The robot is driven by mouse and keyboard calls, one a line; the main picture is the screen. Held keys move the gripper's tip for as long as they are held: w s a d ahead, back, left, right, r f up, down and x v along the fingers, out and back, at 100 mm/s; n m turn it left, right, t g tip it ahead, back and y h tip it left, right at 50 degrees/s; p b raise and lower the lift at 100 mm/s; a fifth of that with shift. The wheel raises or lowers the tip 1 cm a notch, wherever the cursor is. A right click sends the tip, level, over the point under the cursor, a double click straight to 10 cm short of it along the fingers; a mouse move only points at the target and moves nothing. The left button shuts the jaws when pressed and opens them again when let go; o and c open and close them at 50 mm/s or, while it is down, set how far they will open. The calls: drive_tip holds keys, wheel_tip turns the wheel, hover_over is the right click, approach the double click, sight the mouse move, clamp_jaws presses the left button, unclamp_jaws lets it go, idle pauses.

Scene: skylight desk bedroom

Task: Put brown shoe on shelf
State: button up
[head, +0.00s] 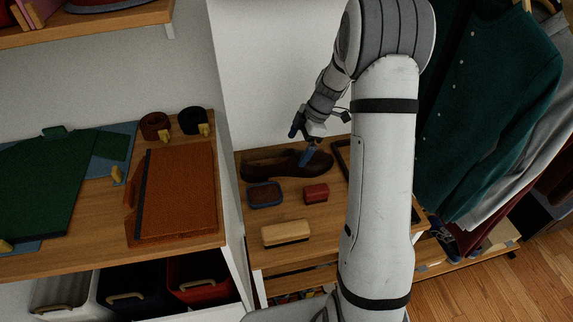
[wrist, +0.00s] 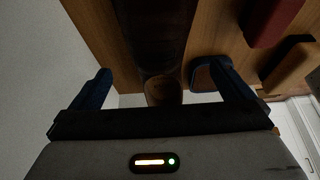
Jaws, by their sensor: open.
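The brown shoe (head: 270,167) lies on the wooden surface of a low unit (head: 256,238) in the head view. In the wrist view the shoe (wrist: 160,45) is dark and runs between my fingers, with a lighter brown patch at its near end. My gripper (head: 307,147) is over the right part of the shoe, pointing down. In the wrist view my gripper (wrist: 160,85) is open, with one blue finger on each side of the shoe. I cannot tell whether the fingers touch it. My arm hides the right part of the unit.
A blue-rimmed tin (head: 265,194), a red box (head: 316,193) and a pale brush-like block (head: 286,233) sit in front of the shoe. Clothes (head: 480,100) hang at right. A shelf (head: 90,25) is top left.

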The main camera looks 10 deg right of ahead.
drive_tip(key=x, duration=0.3)
drive_tip(key=p+x, duration=0.1)
drive_tip(key=x, duration=0.3)
drive_tip(key=shift+a+f, duration=0.1)
drive_tip(key=shift+a, duration=0.4)
drive_tip(key=c, duration=1.2)
drive_tip(key=shift+c, duration=0.4)
